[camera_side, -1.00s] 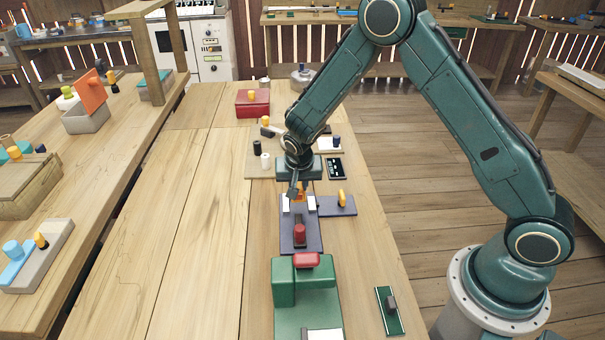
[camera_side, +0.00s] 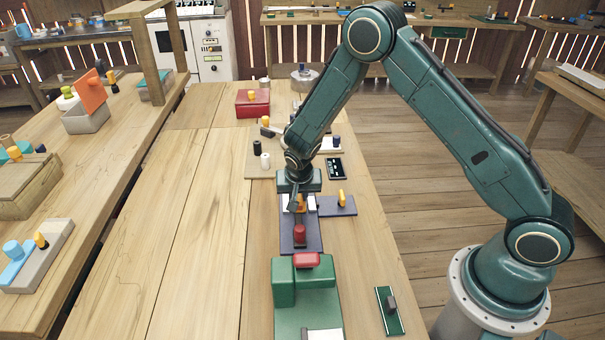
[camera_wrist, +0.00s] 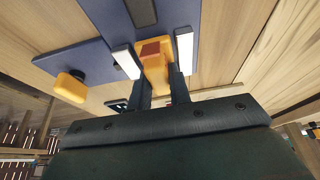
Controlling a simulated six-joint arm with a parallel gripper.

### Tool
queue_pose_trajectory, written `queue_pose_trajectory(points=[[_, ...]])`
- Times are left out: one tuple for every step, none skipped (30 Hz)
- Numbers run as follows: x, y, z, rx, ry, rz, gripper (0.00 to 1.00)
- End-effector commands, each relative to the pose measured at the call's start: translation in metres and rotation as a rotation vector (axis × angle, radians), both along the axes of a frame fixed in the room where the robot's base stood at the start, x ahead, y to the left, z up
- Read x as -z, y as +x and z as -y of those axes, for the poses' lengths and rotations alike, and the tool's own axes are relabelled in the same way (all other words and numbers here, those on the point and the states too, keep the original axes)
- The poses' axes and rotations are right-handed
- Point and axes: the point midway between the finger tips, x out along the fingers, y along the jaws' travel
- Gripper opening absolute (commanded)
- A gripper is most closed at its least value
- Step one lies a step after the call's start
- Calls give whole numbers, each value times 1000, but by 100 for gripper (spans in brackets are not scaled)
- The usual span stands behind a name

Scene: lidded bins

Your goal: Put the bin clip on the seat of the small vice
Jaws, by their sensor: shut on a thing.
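My gripper (camera_wrist: 163,98) is shut on the orange bin clip (camera_wrist: 155,66), which has a dark red patch on its top. The clip also shows in the side view (camera_side: 301,204), just below my gripper (camera_side: 299,205). The small vice looks to be the dark blue plate (camera_side: 298,246) with two upright white strips (camera_wrist: 184,55) and a red block (camera_side: 300,233) on its dark slot. The clip is between the white strips. I cannot tell whether its underside touches the seat, as the fingers and palm hide that.
A blue side plate (camera_side: 328,209) with a yellow knob (camera_side: 341,198) adjoins on the right. A green block with a red top (camera_side: 300,284) stands in front. A dark panel (camera_side: 335,168) and red box (camera_side: 253,104) lie behind.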

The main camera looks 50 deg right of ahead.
Motion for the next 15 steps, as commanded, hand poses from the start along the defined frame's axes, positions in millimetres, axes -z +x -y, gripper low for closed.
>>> queue_pose_trajectory(points=[[1,0,0,0,0,0,0],[2,0,0,0,0,0,0],[3,0,0,0,0,0,0],[3,0,0,0,0,0,23],[3,0,0,0,0,0,29],[3,0,0,0,0,0,37],[3,0,0,0,0,0,41],[3,0,0,0,0,0,41],[3,0,0,0,0,0,41],[3,0,0,0,0,0,41],[3,0,0,0,0,0,41],[3,0,0,0,0,0,41],[3,0,0,0,0,0,41],[3,0,0,0,0,0,41],[2,0,0,0,0,0,41]])
